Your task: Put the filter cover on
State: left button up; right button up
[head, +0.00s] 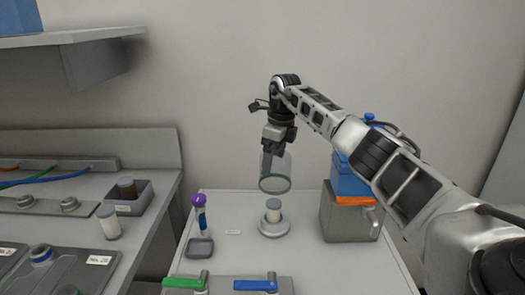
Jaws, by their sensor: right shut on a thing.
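The filter cover (275,172) is a clear, open-bottomed cup with a grey rim. My right gripper (273,150) is shut on its upper part and holds it upright in the air, with its open end down. Below it, a pale filter cartridge with a grey top (273,209) stands in a round grey base (273,228) on the white table. The cover is above the cartridge and apart from it. My left gripper is not in view.
Green (184,283) and blue (256,285) lever handles lie at the front. A grey box (348,216) with blue and orange parts stands at right. A side bench (155,214) holds a small cylinder (109,222).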

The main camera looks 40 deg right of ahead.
aim_at(272, 202)
jog(key=shift+w+f, duration=0.15)
jog(key=shift+f, duration=0.2)
jog(key=shift+s+f+b, duration=0.2)
jog(key=shift+f+b, duration=0.3)
jog(key=shift+b, duration=0.35)
jog(key=shift+f+b, duration=0.3)
jog(key=shift+b, duration=0.1)
notch_tip(272, 202, down, 4)
jog(key=b, duration=0.2)
jog(key=shift+r+b, duration=0.15)
jog(key=shift+b, duration=0.2)
jog(key=shift+f+b, duration=0.45)
jog(key=shift+f, duration=0.9)
jog(key=shift+f+b, duration=0.5)
jog(key=shift+f, duration=0.9)
jog(key=shift+f+b, duration=0.45)
jog(key=shift+f, duration=0.55)
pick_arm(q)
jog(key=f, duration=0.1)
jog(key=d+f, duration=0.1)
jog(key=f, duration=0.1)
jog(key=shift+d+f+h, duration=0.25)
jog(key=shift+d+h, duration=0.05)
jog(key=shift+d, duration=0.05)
pick_arm(e)
jog(key=shift+f, duration=0.15)
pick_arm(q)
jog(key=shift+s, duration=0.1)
pick_arm(e)
jog(key=shift+w, duration=0.1)
